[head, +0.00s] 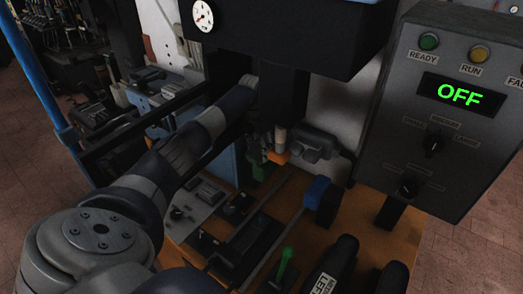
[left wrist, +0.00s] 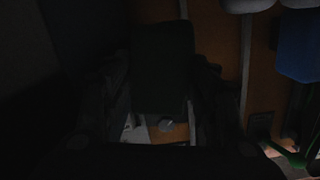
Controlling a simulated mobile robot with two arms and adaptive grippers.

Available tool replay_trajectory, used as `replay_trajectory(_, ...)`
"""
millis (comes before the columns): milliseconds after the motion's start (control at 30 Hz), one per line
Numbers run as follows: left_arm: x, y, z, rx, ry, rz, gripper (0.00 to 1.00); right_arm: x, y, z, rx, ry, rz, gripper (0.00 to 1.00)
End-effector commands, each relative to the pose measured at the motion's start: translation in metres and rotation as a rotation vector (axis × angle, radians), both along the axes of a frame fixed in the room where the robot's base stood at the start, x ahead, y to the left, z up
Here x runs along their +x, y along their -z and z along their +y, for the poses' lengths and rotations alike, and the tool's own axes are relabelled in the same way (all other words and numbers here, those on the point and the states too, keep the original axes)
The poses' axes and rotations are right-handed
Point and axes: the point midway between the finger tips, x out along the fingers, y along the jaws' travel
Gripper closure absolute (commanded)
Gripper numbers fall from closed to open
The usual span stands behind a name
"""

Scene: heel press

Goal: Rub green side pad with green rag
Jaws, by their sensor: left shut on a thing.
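My left arm reaches from the left under the press head in the head view, and my left gripper (head: 264,150) is partly hidden there. In the left wrist view its dark fingers (left wrist: 160,105) stand on either side of a dark cloth-like piece, likely the green rag (left wrist: 160,60); the gripper is shut on it. The picture is too dark to confirm its colour. A small green patch shows beside the gripper in the head view; I cannot tell whether it is rag or green side pad. Contact between them cannot be made out. My right gripper is not in view.
A blue pad (head: 317,192) stands to the right on the orange base, and also shows in the left wrist view (left wrist: 297,50). A green-handled lever (head: 285,262) stands in front. The control box (head: 440,110) reads OFF. The press head (head: 290,35) hangs above my arm.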

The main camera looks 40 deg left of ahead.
Motion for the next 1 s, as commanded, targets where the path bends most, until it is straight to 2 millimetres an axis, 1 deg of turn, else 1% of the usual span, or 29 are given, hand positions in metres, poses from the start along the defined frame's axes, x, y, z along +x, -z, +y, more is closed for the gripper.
replay_trajectory(33,0.002,0.004,0.001,0.003,-0.002,0.001,0.69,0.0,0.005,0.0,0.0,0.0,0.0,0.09)
replay_trajectory(167,0.004,0.001,-0.001,0.002,0.0,0.001,0.69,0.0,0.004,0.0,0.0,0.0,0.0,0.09)
replay_trajectory(400,0.007,-0.001,-0.024,-0.002,0.003,0.0,0.69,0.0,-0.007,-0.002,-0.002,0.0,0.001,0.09)
replay_trajectory(633,0.009,-0.001,-0.041,-0.004,0.005,0.0,0.69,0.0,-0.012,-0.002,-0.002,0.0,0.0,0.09)
replay_trajectory(867,0.01,-0.003,-0.044,-0.007,0.005,-0.001,0.69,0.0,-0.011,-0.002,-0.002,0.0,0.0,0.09)
replay_trajectory(1000,0.01,-0.003,-0.039,-0.005,0.003,-0.005,0.69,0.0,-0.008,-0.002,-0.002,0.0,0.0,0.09)
